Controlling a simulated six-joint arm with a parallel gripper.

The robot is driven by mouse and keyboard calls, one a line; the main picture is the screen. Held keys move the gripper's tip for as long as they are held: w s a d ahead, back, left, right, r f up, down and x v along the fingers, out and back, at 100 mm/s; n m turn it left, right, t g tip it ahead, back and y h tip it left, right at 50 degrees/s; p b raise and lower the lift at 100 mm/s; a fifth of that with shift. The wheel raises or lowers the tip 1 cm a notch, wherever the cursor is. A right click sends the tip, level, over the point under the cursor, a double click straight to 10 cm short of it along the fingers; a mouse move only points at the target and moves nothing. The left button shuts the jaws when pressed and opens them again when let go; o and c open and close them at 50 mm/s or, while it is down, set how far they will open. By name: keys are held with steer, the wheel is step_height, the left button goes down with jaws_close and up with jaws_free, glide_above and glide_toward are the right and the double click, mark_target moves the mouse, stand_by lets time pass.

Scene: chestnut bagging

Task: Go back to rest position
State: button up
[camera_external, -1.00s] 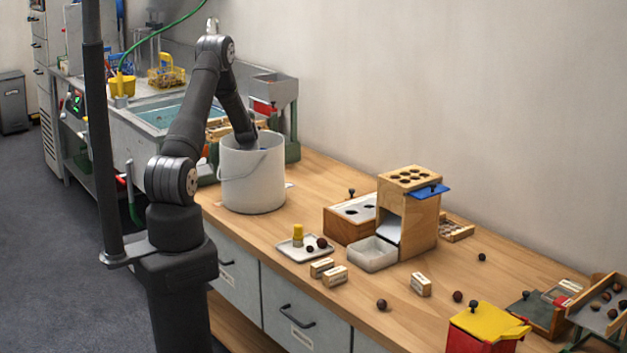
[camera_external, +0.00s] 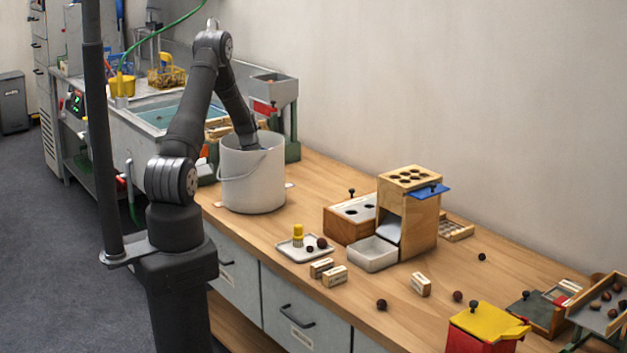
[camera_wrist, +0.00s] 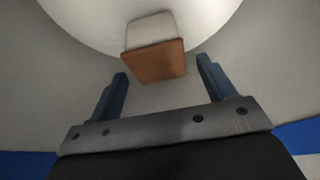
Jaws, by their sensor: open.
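A white bucket (camera_external: 253,185) with a wire handle stands on the wooden counter, left of centre. My arm reaches down into it, so its end is hidden by the bucket wall in the external view. In the wrist view my gripper (camera_wrist: 162,68) is inside the bucket, its two dark blue fingers spread apart. A small block with a pale side and a brown face (camera_wrist: 156,64) lies just beyond the fingertips, apart from both of them, near the curved pale bucket wall.
A wooden box with holes (camera_external: 412,215), a white bin (camera_external: 372,258) and a small tray (camera_external: 304,250) stand right of the bucket. Small wooden blocks and loose chestnuts lie in front. A yellow-lidded red box (camera_external: 487,325) is at front right. A grey hopper stand (camera_external: 275,90) is behind the bucket.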

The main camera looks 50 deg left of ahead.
steer(key=shift+f, duration=0.95)
steer(key=shift+a+r, duration=0.1)
steer(key=shift+a, duration=0.1)
steer(key=r, duration=0.5)
steer(key=a+r, duration=0.1)
steer(key=r, duration=0.2)
steer(key=shift+r, duration=0.3)
steer(key=shift+d+r, duration=0.1)
steer(key=shift+d, duration=0.05)
steer(key=f, duration=0.6)
steer(key=d+f, duration=0.1)
steer(key=f, duration=0.2)
steer(key=shift+f, duration=0.25)
step_height(320, 180, up, 34)
steer(key=f, duration=0.1)
steer(key=w+d, duration=0.8)
steer(key=d, duration=0.4)
steer(key=w+d+m, duration=0.1)
steer(key=w+d, duration=0.7)
steer(key=d, duration=0.5)
